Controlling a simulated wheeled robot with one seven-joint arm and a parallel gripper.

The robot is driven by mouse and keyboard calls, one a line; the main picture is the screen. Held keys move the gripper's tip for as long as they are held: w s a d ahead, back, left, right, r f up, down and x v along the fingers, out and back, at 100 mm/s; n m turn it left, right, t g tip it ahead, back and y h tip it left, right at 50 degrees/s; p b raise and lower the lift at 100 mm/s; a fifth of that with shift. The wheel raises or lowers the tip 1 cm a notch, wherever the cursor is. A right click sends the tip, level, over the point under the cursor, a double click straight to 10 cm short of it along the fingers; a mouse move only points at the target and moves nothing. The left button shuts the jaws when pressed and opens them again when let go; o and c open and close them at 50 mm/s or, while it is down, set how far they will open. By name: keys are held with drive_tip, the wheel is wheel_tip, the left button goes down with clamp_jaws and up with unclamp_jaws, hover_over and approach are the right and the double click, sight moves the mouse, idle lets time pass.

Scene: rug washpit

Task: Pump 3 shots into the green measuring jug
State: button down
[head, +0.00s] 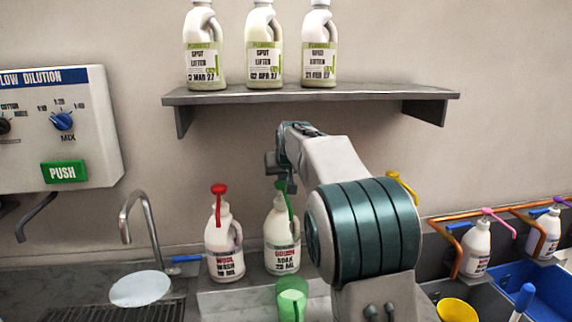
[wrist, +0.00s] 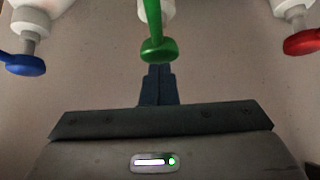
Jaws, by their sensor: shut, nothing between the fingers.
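The green measuring jug (head: 291,303) stands in front of a white bottle (head: 282,240) with a green pump (head: 285,197). Some lighter green shows inside the jug; I cannot tell how much liquid it holds. My gripper (head: 283,182) is at the top of the green pump, with my arm reaching over from the right. In the wrist view the shut, empty fingers (wrist: 158,72) point at the green pump head (wrist: 160,50), which lies just beyond their tips. I cannot tell whether they touch it.
A red-pump bottle (head: 223,248) stands left of the green one. A blue pump head (wrist: 25,65) shows at the wrist view's left. Three bottles stand on the shelf (head: 310,95) above. A tap (head: 135,215) is at left; a yellow container (head: 457,310) is at right.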

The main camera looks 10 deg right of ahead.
sight(283, 186)
drive_tip(key=shift+f, duration=0.2)
drive_tip(key=shift+f+b, duration=1.35)
drive_tip(key=shift+f, duration=0.2)
drive_tip(key=r+p, duration=0.3)
drive_tip(key=r, duration=0.2)
drive_tip(key=shift+s, duration=0.2)
drive_tip(key=b+v, duration=0.2)
drive_tip(key=v, duration=0.7)
drive_tip(key=shift+s+b, duration=0.15)
drive_tip(key=shift+b, duration=0.2)
drive_tip(key=shift+r, duration=0.1)
